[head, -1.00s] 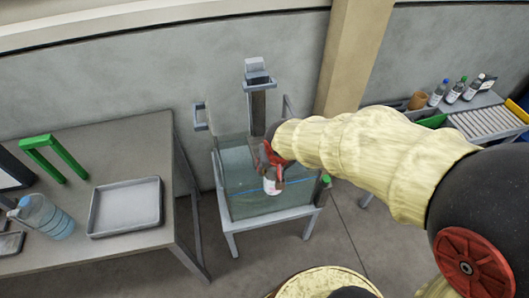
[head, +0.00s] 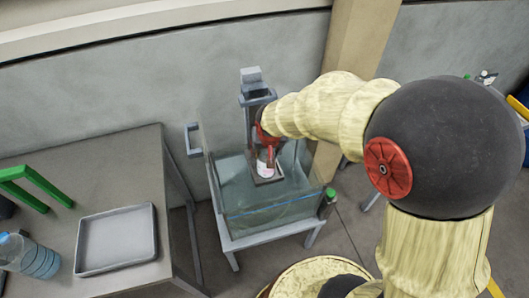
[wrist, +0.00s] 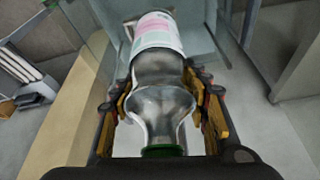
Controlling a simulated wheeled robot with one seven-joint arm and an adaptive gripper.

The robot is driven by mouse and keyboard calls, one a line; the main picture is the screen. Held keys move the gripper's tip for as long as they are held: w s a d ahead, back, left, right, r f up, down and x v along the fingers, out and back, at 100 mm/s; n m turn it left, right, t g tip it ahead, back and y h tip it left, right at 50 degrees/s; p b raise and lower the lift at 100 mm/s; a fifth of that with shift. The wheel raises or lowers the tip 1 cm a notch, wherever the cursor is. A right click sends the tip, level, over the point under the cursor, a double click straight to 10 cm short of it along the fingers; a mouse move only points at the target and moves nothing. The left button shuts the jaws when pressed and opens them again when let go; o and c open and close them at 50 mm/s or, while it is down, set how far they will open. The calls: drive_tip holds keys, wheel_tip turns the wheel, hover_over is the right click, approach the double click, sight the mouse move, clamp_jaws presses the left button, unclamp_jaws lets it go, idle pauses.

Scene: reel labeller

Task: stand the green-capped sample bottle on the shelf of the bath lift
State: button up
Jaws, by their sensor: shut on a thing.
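My gripper (head: 266,143) is shut on the sample bottle (head: 264,168), a clear bottle with a white and pink label. The wrist view shows the bottle (wrist: 160,75) between the two fingers, with its green cap (wrist: 163,152) nearest the camera. In the head view the bottle is upright or nearly so, and the gripper hides its top. The bath lift (head: 252,112) is a grey column at the back of the glass bath. The bottle's lower end is over or on the lift's small dark shelf (head: 270,181); I cannot tell whether it touches.
The glass bath (head: 262,222) holds water and stands on a grey stand. A small green-topped item (head: 329,196) is at its right corner. A table on the left carries a grey tray (head: 118,240), a green frame (head: 38,186) and a blue-tinted bottle (head: 30,257).

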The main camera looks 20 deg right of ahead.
drive_tip(key=w+d+f+b, duration=0.2)
drive_tip(key=w+f, duration=0.5)
drive_tip(key=f, duration=0.3)
drive_tip(key=shift+w, duration=0.35)
drive_tip(key=shift+f, duration=0.1)
drive_tip(key=shift+f+b, duration=0.15)
drive_tip(key=shift+b, duration=0.2)
drive_tip(key=o, duration=1.6)
drive_tip(key=shift+s, duration=0.1)
drive_tip(key=shift+o, duration=0.3)
